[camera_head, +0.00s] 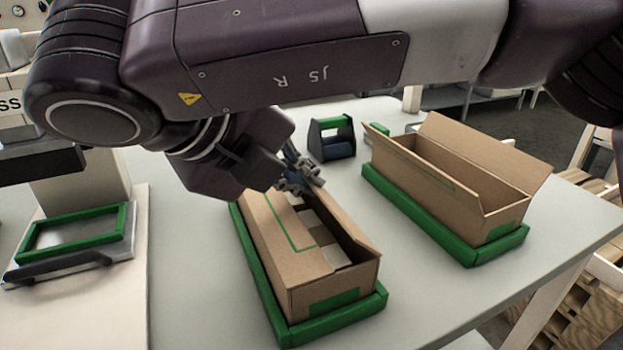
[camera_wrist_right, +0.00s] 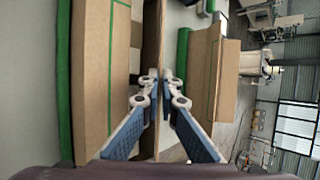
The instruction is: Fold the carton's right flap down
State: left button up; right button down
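The near carton (camera_head: 320,288) is an open brown box in a green tray (camera_head: 262,292) on the table. Its left flap (camera_head: 270,238) lies inward over part of the opening and bears a green outline. Its right flap (camera_head: 350,229) stands up along the right side. My right gripper (camera_head: 300,178) is at the carton's far end. In the right wrist view, its fingertips (camera_wrist_right: 160,88) are close together on both sides of the right flap's thin edge (camera_wrist_right: 153,40) and appear shut on it. My arm hides the carton's far left part. My left gripper is out of view.
A second open carton (camera_head: 430,175) stands in a green tray (camera_head: 445,235) to the right. A green-framed stand (camera_head: 70,240) is at the left. Table between the cartons is clear.

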jog(key=shift+a+f+t+h, duration=0.2)
jog(key=shift+t+h, duration=0.1)
jog(key=shift+h, duration=0.2)
jog(key=shift+s, duration=0.1)
jog(key=c, duration=2.2)
grip_release()
jog(key=v, duration=0.7)
jog(key=shift+s+a, duration=0.15)
jog(key=shift+a, duration=0.05)
